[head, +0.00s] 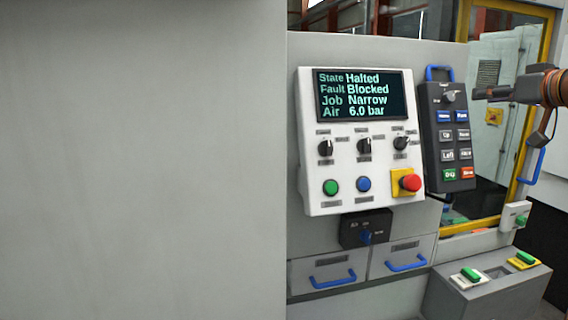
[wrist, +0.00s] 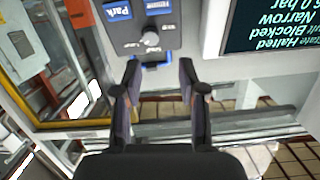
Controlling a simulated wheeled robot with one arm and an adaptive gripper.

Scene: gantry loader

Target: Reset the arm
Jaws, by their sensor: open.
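My gripper (head: 483,95) reaches in from the right edge of the head view, just right of the dark pendant (head: 457,184). In the wrist view my gripper (wrist: 158,72) has its two dark fingers apart, with nothing between them. The pendant (wrist: 165,10) shows there upside down beyond the fingertips, with a grey knob and blue keys, one reading Park. In the head view the pendant hangs by a blue handle and has rows of keys, the lowest green and red. The control panel screen (head: 363,96) reads State Halted, Fault Blocked, Job Narrow, Air 6.0 bar.
The white control panel (head: 312,178) carries dark knobs, green and blue buttons and a red mushroom button (head: 411,182). Two drawers (head: 330,274) with blue handles sit below. A yellow-framed window (head: 548,50) stands behind the gripper. A grey wall (head: 140,160) fills the left.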

